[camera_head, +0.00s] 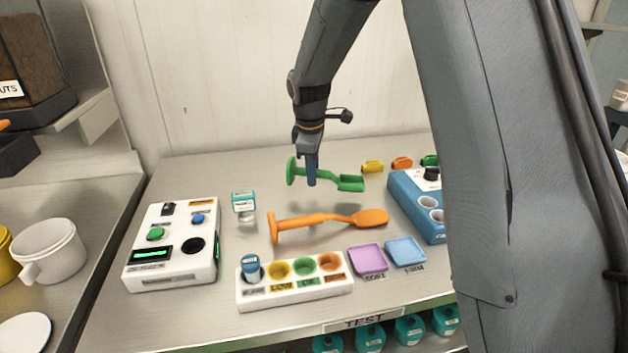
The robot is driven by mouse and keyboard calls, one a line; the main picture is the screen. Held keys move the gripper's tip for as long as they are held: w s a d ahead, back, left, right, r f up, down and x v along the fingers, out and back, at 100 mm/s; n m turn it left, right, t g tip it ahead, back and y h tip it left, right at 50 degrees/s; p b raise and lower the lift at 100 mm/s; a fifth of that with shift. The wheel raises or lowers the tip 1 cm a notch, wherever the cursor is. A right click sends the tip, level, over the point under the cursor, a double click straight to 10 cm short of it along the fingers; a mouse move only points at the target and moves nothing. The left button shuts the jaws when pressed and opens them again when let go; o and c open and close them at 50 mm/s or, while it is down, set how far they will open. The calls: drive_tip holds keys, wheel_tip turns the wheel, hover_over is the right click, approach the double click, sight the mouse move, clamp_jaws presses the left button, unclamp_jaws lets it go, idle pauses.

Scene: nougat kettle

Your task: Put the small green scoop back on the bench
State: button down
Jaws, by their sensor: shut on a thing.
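The small green scoop (345,181) is in my gripper (311,180), which is shut on its handle. The scoop lies roughly level, with a round disc end at the left and the scoop end at the right. It appears to be held above the metal bench (200,335), behind the orange scoop; the exact gap is hard to tell. The fingers hide part of the green handle. The orange scoop (330,219) lies on the bench in front of my gripper.
A white device (175,270) stands at left, and a blue device (415,195) at right, partly behind my arm. In front are a white block with coloured cups (295,291), a purple tray (368,260) and a blue tray (405,251). Small coloured pieces (372,167) lie behind.

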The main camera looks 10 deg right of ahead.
drive_tip(key=shift+s+x, duration=0.15)
drive_tip(key=shift+x, duration=0.55)
drive_tip(key=shift+s+x, duration=0.1)
drive_tip(key=shift+x, duration=0.6)
drive_tip(key=shift+f, duration=0.15)
drive_tip(key=c, duration=1.6)
unclamp_jaws()
drive_tip(key=b+v, duration=0.2)
drive_tip(key=v, duration=1)
drive_tip(key=shift+a, duration=0.1)
drive_tip(key=shift+r, duration=0.25)
